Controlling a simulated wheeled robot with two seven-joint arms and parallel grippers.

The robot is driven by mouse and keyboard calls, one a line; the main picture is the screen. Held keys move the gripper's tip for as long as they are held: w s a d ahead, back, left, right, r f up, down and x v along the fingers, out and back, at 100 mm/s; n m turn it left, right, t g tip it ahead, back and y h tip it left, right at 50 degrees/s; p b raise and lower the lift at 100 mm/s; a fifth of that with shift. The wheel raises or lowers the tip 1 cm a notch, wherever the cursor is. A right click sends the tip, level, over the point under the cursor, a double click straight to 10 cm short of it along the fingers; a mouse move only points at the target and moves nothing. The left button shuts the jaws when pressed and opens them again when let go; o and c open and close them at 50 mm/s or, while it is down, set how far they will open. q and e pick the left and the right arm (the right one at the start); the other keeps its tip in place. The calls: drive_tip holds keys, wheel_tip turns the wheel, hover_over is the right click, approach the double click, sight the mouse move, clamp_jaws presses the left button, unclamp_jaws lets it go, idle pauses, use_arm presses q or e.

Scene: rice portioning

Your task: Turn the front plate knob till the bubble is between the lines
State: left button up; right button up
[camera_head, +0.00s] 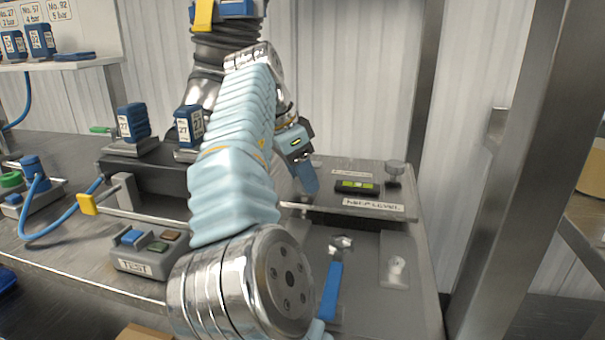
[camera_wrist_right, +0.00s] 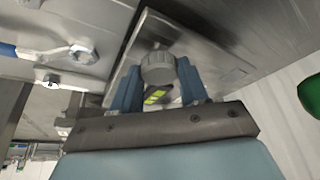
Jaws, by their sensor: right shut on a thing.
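The levelling plate (camera_head: 318,202), marked with a level label, lies on the bench right of centre. The bubble level (camera_head: 357,187) with a green vial sits on it; the bubble and lines are too small to read. My right gripper (camera_head: 307,178) is at the plate's left part, partly hidden by my arm. In the wrist view my right gripper (camera_wrist_right: 158,72) is shut on a ridged grey knob (camera_wrist_right: 158,66), one blue finger on each side. The green vial (camera_wrist_right: 155,97) shows just behind it. My left gripper is not in view.
A wrench (camera_head: 332,285) lies in front of the plate. A grey test box (camera_head: 145,254) with coloured buttons and a blue hose (camera_head: 62,232) are at left. A steel post (camera_head: 510,170) stands close on the right.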

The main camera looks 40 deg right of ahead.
drive_tip(key=shift+w+m+g, duration=0.1)
drive_tip(key=shift+m+g, duration=0.4)
drive_tip(key=shift+m, duration=0.5)
drive_tip(key=shift+y, duration=0.3)
drive_tip(key=o, duration=1.1)
drive_tip(key=shift+c, duration=0.2)
